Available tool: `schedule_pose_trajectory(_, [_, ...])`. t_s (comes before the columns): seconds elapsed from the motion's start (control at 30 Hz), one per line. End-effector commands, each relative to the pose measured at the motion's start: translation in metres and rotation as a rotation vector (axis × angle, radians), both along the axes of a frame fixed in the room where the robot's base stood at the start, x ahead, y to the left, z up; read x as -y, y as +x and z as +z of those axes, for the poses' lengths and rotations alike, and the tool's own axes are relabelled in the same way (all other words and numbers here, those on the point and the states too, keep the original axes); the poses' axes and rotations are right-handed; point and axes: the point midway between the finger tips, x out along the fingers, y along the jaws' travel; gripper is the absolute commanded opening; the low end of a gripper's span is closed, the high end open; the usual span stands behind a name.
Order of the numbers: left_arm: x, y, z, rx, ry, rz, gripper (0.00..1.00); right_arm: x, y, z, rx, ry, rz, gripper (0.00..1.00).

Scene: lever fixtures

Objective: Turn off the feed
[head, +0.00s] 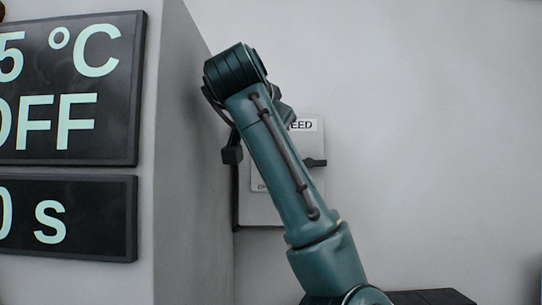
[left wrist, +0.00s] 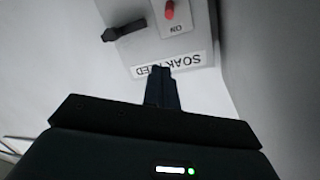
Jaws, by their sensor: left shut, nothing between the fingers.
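The feed box (head: 282,213) is a light grey box on the wall, partly hidden behind my teal arm in the head view. Its label (head: 304,125) shows "EED"; in the left wrist view the box (left wrist: 203,30) appears upside down, with "SOAK FEED" on the label (left wrist: 166,63). A red-tipped part (left wrist: 169,9) sits by the "ON" mark, cut by the frame edge. A dark handle (left wrist: 125,31) sticks out at the box's side; it also shows in the head view (head: 315,162). My left gripper (left wrist: 162,72) is shut and empty, its tips over the label edge; contact is unclear.
A grey panel wall (head: 190,150) stands left of the box. It carries dark displays reading "5 °C" and "OFF" (head: 70,90) and "0 s" (head: 65,218). The wall right of the box is bare. A dark surface (head: 430,297) shows at the bottom right.

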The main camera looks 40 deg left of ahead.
Motion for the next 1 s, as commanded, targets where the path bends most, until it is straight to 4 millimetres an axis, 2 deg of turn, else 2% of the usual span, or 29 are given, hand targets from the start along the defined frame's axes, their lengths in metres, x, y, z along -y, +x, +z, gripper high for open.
schedule_pose_trajectory(0.37, [-0.003, 0.004, 0.000, -0.001, 0.000, 0.001, 0.00, 0.003, 0.002, 0.000, 0.000, -0.006, -0.004, 0.36])
schedule_pose_trajectory(0.57, [-0.017, 0.030, -0.003, -0.004, -0.002, 0.001, 0.00, 0.005, 0.001, 0.005, -0.008, -0.017, -0.006, 0.36])
schedule_pose_trajectory(0.87, [-0.048, 0.086, -0.012, -0.004, -0.001, 0.001, 0.00, 0.011, -0.001, 0.010, -0.041, -0.025, -0.031, 0.36])
schedule_pose_trajectory(0.9, [-0.051, 0.087, -0.017, -0.001, -0.002, 0.001, 0.00, 0.011, -0.001, 0.007, -0.047, -0.024, -0.035, 0.36])
schedule_pose_trajectory(1.0, [-0.053, 0.075, -0.031, 0.002, -0.004, 0.003, 0.00, 0.011, -0.001, 0.004, -0.049, -0.024, -0.036, 0.36])
